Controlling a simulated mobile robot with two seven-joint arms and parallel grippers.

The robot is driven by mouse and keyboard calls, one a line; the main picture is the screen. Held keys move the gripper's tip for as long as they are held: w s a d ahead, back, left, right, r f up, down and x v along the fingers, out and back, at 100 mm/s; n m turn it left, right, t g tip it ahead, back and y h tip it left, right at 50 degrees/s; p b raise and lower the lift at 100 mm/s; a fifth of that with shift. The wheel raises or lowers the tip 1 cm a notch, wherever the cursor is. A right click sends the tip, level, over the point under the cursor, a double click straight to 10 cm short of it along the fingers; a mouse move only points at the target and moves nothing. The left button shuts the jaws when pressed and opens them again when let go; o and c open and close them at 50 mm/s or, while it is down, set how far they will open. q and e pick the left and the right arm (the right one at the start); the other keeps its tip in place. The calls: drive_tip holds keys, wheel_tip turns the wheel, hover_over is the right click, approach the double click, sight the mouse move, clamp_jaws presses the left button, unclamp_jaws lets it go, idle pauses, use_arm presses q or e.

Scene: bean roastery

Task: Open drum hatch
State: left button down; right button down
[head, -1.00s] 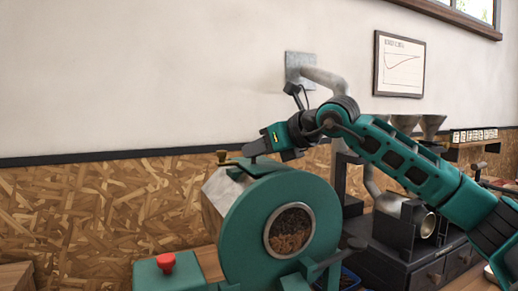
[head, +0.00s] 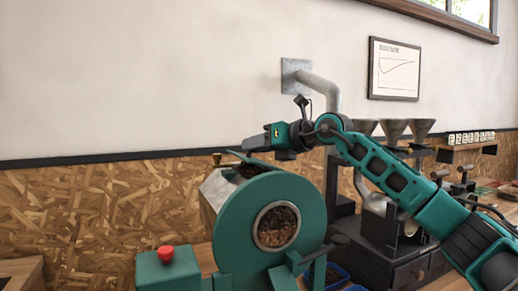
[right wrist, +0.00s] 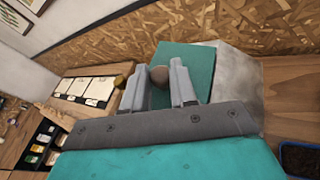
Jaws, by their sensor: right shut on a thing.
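The green roaster drum (head: 234,235) stands at the centre of the head view, with a round glass window (head: 277,226) showing dark beans. On its top, the green hatch (head: 262,163) is tilted up, with a dark gap (head: 236,173) under it. My right gripper (head: 252,145) is at the hatch from above. In the right wrist view, its fingers (right wrist: 168,88) are shut on a brown knob (right wrist: 159,75), in front of the green hatch panel (right wrist: 190,62). My left gripper is not in view.
A brass-tipped lever (head: 217,158) sticks up beside the hatch. A green box with a red button (head: 166,253) stands at front left. A grinder (head: 393,235) and a blue tray (head: 335,274) are on the right.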

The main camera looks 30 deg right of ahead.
drive_tip(key=shift+d+m, duration=0.25)
drive_tip(key=shift+m, duration=0.15)
drive_tip(key=shift+d+r+m+t+y+b, duration=0.35)
drive_tip(key=shift+d+m+t+y, duration=0.15)
drive_tip(key=shift+m+y, duration=0.15)
drive_tip(key=d+m+t, duration=0.1)
drive_tip(key=m, duration=0.1)
drive_tip(key=d+m+t+y, duration=0.1)
drive_tip(key=m, duration=0.1)
drive_tip(key=shift+s+d+r, duration=0.1)
drive_tip(key=shift+d+r, duration=0.05)
drive_tip(key=shift+d, duration=0.15)
drive_tip(key=m+t, duration=0.1)
drive_tip(key=d+m, duration=0.1)
drive_tip(key=m, duration=0.1)
drive_tip(key=d+m+t, duration=0.1)
drive_tip(key=shift+d+f+m+t, duration=0.25)
drive_tip(key=shift+f+m+t, duration=0.05)
drive_tip(key=shift+m, duration=0.05)
drive_tip(key=shift+s+d+f+m+t+h, duration=0.1)
drive_tip(key=shift+d+f+m+t+h, duration=0.25)
drive_tip(key=shift+m, duration=0.6)
drive_tip(key=shift+d+f+m+t+h, duration=0.1)
drive_tip(key=shift+d+m+t+h, duration=0.3)
drive_tip(key=shift+m, duration=0.5)
drive_tip(key=shift+s+d+f+m+t+h, duration=0.1)
drive_tip(key=shift+d+f+m+t+h, duration=0.1)
drive_tip(key=shift+m+t, duration=0.55)
drive_tip(key=shift+m, duration=0.4)
